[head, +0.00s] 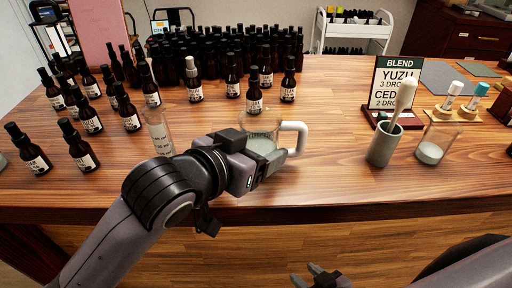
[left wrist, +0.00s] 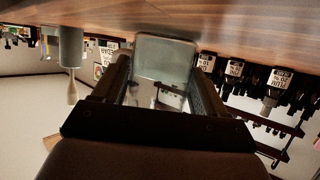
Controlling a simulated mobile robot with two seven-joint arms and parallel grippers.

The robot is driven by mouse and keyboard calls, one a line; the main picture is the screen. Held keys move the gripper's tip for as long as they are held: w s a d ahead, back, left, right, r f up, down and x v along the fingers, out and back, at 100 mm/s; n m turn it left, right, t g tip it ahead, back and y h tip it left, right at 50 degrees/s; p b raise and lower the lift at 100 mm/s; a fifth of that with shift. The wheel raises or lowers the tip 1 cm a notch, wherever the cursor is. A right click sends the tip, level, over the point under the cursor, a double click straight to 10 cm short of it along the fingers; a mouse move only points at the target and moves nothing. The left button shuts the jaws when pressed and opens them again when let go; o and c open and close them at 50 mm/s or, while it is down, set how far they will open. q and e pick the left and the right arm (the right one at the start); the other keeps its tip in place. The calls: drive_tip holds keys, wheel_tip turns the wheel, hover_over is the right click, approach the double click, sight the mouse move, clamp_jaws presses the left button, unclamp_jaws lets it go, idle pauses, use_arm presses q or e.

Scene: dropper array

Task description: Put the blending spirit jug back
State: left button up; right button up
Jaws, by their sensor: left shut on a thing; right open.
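The blending spirit jug (head: 262,142) is clear glass with a white handle and pale contents. It is upright at the front middle of the wooden counter. My left gripper (head: 258,165) is shut on it from the front left. In the left wrist view the jug (left wrist: 163,60) sits between the two fingers of the left gripper (left wrist: 162,82), close to the wood. I cannot tell whether its base touches the counter. My right gripper (head: 318,275) is open and empty, low in front of the counter's front edge.
A labelled glass cylinder (head: 158,132) stands left of the jug. Many dark dropper bottles (head: 192,80) fill the left and back. At right stand a grey mortar with pestle (head: 381,147), a glass beaker (head: 432,150) and the BLEND sign (head: 394,80). The counter (head: 325,165) is clear between jug and mortar.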

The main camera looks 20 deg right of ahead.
use_arm(q)
drive_tip(key=o, duration=1.2)
drive_tip(key=shift+f, duration=0.1)
drive_tip(key=shift+r, duration=0.2)
drive_tip(key=v, duration=1.2)
drive_tip(key=shift+a+p, duration=0.1)
drive_tip(key=shift+p, duration=0.2)
